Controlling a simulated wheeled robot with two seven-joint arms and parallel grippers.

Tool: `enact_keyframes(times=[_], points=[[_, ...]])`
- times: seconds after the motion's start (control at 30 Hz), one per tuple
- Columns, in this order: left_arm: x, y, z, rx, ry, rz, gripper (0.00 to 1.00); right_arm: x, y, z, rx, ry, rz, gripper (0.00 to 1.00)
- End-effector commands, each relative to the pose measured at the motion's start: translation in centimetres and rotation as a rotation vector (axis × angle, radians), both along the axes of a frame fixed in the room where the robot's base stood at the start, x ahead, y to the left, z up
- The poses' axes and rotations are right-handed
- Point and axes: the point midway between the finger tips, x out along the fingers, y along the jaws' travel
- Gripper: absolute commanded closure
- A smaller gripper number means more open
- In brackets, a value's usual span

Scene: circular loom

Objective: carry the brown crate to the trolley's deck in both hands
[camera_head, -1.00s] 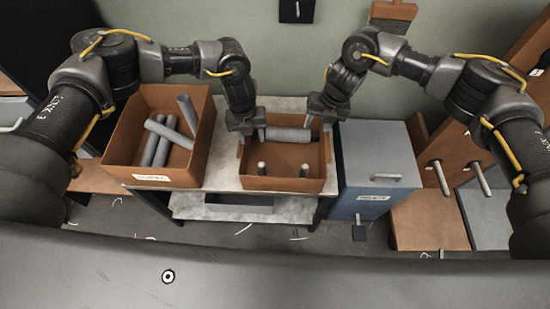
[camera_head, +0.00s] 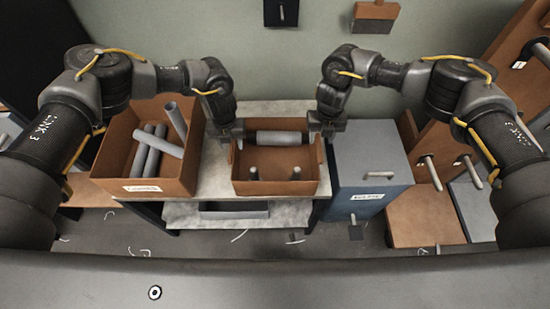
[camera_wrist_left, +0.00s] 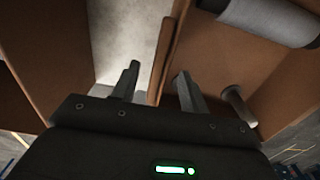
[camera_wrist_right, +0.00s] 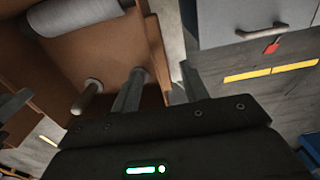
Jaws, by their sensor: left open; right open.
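The brown crate (camera_head: 275,188) stands on a pale-topped table (camera_head: 213,180). It holds a grey roll (camera_head: 279,138) lying across its far part and two upright pegs nearer its front. My left gripper (camera_head: 236,136) is open at the crate's left wall; in the left wrist view its fingers (camera_wrist_left: 158,88) stand either side of that wall (camera_wrist_left: 165,62). My right gripper (camera_head: 325,130) is open at the right wall; in the right wrist view its fingers (camera_wrist_right: 160,88) stand either side of that wall (camera_wrist_right: 155,50). Whether the fingers touch the walls I cannot tell. I cannot identify a trolley for certain.
Another brown box (camera_head: 150,188) with several grey rolls stands left of the crate on the same table. A blue-grey cabinet (camera_head: 371,200) with a handle stands close on the right. Brown panels with pegs (camera_head: 430,215) are further right.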

Motion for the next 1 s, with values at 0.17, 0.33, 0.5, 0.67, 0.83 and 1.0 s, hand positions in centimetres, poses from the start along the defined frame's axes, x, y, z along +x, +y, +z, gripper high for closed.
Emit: enact_keyframes(times=[0.17, 0.33, 0.5, 0.67, 0.83, 1.0], points=[[-0.1, 0.0, -2.7, 0.001, 0.002, 0.001, 0.55, 0.0, 0.0, -2.7, -0.001, 0.001, -0.002, 0.55], [0.0, 0.0, -4.1, 0.001, 0.001, 0.001, 0.55, 0.0, 0.0, -4.1, 0.0, 0.0, -0.001, 0.55], [0.0, 0.0, -4.5, 0.0, 0.0, 0.001, 0.55, 0.0, 0.0, -4.5, 0.001, -0.001, 0.0, 0.55], [0.0, 0.0, -4.5, 0.0, 0.0, 0.001, 0.55, 0.0, 0.0, -4.6, 0.001, -0.001, 0.0, 0.55], [0.0, 0.0, -4.5, 0.0, 0.0, 0.001, 0.69, 0.0, 0.0, -4.5, 0.001, -0.001, 0.0, 0.69], [0.0, 0.0, -4.5, 0.0, 0.0, 0.001, 0.91, 0.0, 0.0, -4.5, 0.001, -0.001, 0.0, 0.91]])
